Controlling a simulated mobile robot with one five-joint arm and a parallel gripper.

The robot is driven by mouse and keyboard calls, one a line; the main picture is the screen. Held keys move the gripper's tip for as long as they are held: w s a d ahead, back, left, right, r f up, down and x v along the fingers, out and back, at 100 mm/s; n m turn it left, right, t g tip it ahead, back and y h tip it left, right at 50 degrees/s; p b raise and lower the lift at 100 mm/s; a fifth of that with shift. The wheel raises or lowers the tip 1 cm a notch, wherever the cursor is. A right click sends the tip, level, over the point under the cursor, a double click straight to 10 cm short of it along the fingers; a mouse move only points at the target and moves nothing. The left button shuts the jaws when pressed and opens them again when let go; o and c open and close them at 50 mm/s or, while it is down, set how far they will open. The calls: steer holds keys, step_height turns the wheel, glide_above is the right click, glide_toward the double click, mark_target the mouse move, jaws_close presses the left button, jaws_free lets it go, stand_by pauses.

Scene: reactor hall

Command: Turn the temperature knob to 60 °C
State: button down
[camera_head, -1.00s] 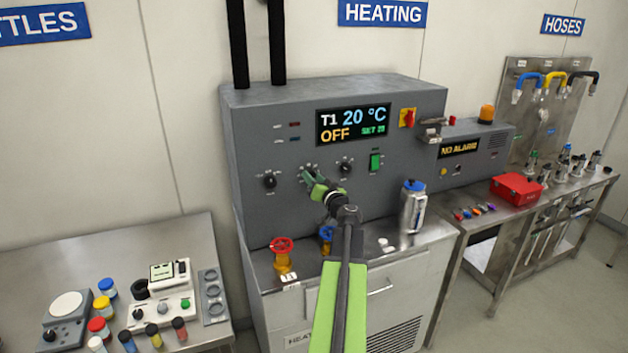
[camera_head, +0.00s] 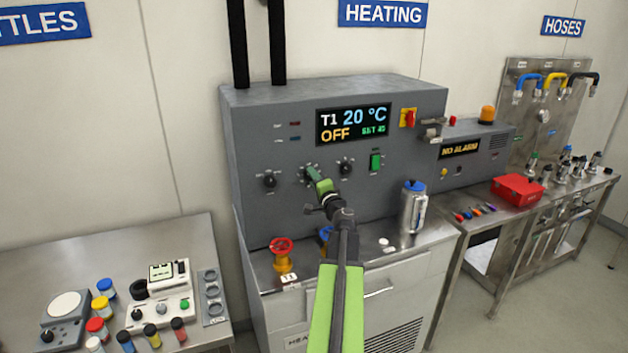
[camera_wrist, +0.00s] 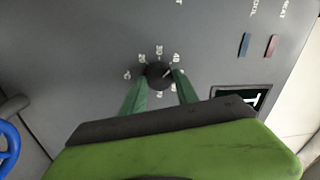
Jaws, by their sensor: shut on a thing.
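The temperature knob (camera_wrist: 158,72) is a dark round knob on the grey heater panel, with a ring of small printed numbers around it. In the wrist view its pale pointer mark points up and right. My gripper (camera_wrist: 161,80) is shut on it, with one green finger on each side. In the head view my gripper (camera_head: 312,174) covers most of this middle knob of three. The heater display (camera_head: 353,124) reads T1 20 °C and OFF.
A dark knob sits on each side, left (camera_head: 269,181) and right (camera_head: 346,168). A green switch (camera_head: 376,161) and a red-yellow switch (camera_head: 408,118) are further right. Below stand a red valve wheel (camera_head: 281,245), a partly hidden blue one and a steel flask (camera_head: 413,208).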

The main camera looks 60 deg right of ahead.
steer(key=shift+a+m+g+h+p, duration=0.15)
steer(key=shift+m+g+p, duration=0.25)
steer(key=shift+m, duration=4.35)
steer(key=shift+m+g+h+p, duration=0.25)
steer(key=shift+m+g+p, duration=0.15)
steer(key=shift+m, duration=4.35)
steer(key=c, duration=0.9)
jaws_free()
